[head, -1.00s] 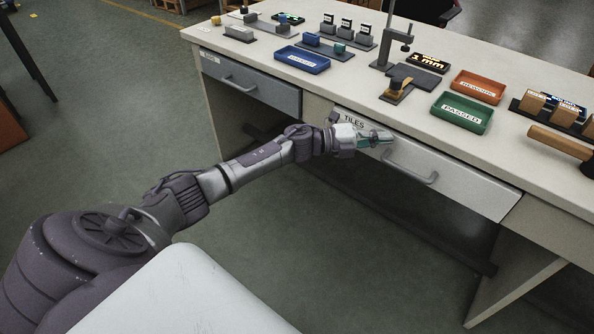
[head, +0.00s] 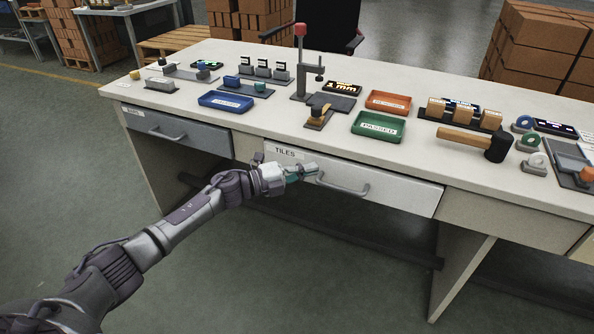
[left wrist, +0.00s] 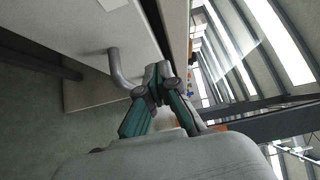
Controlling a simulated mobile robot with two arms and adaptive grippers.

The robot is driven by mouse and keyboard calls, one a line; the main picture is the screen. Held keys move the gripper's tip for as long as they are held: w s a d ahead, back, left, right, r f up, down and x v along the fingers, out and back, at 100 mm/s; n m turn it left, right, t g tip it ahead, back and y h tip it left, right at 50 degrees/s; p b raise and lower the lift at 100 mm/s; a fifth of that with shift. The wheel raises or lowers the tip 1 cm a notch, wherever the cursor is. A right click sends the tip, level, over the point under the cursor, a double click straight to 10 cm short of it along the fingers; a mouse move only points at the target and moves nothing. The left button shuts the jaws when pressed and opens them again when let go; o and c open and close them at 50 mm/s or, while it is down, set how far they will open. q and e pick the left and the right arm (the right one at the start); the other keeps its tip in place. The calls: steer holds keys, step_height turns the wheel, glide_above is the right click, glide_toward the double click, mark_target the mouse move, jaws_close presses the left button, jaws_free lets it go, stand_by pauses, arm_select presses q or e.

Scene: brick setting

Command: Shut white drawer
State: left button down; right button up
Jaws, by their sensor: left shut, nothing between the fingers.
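The white drawer (head: 398,190) is under the bench top, with a "TILES" label at its upper left and a grey bar handle (head: 345,188). Its front looks near the bench's front edge; I cannot tell whether it is fully flush. My left gripper (head: 314,170) is shut and empty at the drawer's upper front, just left of the handle. In the left wrist view the closed fingertips (left wrist: 160,75) are near the drawer front (left wrist: 95,28), beside the handle (left wrist: 117,68). Whether they touch the front cannot be told. My right gripper is out of view.
The workbench (head: 230,130) carries a blue tray (head: 226,102), a green tray (head: 379,127), an orange tray (head: 388,102) and a mallet (head: 480,143). A grey drawer (head: 175,131) is at the left. The floor in front is clear.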

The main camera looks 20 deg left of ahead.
arm_select(q)
steer(key=v, duration=1)
steer(key=shift+s+f+p, duration=0.2)
steer(key=shift+s+p, duration=0.05)
steer(key=shift+p, duration=0.15)
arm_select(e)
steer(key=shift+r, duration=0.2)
